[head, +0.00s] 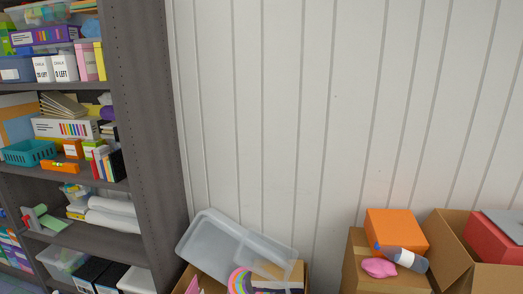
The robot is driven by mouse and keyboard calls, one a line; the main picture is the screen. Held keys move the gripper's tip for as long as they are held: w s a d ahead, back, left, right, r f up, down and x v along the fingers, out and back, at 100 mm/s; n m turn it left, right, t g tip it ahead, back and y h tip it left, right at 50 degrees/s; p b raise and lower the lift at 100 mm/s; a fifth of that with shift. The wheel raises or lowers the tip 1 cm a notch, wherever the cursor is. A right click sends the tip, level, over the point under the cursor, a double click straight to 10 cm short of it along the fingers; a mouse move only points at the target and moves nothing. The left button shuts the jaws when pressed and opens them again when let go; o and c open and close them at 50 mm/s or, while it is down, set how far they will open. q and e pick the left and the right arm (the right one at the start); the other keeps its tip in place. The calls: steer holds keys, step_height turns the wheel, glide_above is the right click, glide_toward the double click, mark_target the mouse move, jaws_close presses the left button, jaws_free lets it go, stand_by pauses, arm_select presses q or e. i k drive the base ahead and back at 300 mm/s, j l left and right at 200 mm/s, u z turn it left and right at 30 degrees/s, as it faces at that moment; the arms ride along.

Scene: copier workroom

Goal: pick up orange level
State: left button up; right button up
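The orange level (60,167) lies on a middle shelf of the grey shelf unit at the left of the head view. It is a short orange bar with a small yellow-green vial in its top middle. It sits near the front edge of the shelf, in front of a small orange box (73,149) and to the right of a teal basket (28,152). Neither of my grippers is in view.
The dark grey shelf side panel (149,130) stands right of the level. Upright books (108,163) stand close to the level's right. Cardboard boxes (383,274) and a clear plastic bin (235,248) are low along the white wall (330,110).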

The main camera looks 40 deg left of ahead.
mark_target(74, 168)
steer(key=j+z, duration=0.15)
steer(key=j, duration=0.25)
steer(key=k+j+z, duration=0.1)
steer(key=j, duration=0.3)
steer(key=k+j+z, duration=0.15)
steer(key=j, duration=0.2)
steer(key=k+j+z, duration=0.1)
steer(key=j, duration=0.3)
steer(key=k+j+z, duration=0.15)
steer(key=j, duration=0.2)
steer(key=k+j+z, duration=0.1)
steer(key=j, duration=0.25)
steer(key=k+j, duration=0.2)
steer(key=j, duration=0.2)
steer(key=k+j, duration=0.15)
steer(key=j, duration=0.2)
steer(key=k+j, duration=0.2)
steer(key=j, duration=0.2)
steer(key=k+j, duration=0.15)
steer(key=j, duration=0.2)
steer(key=k+j, duration=0.2)
steer(key=j, duration=0.2)
steer(key=k+j, duration=0.15)
steer(key=j, duration=0.25)
steer(key=k+j, duration=0.2)
steer(key=j, duration=0.15)
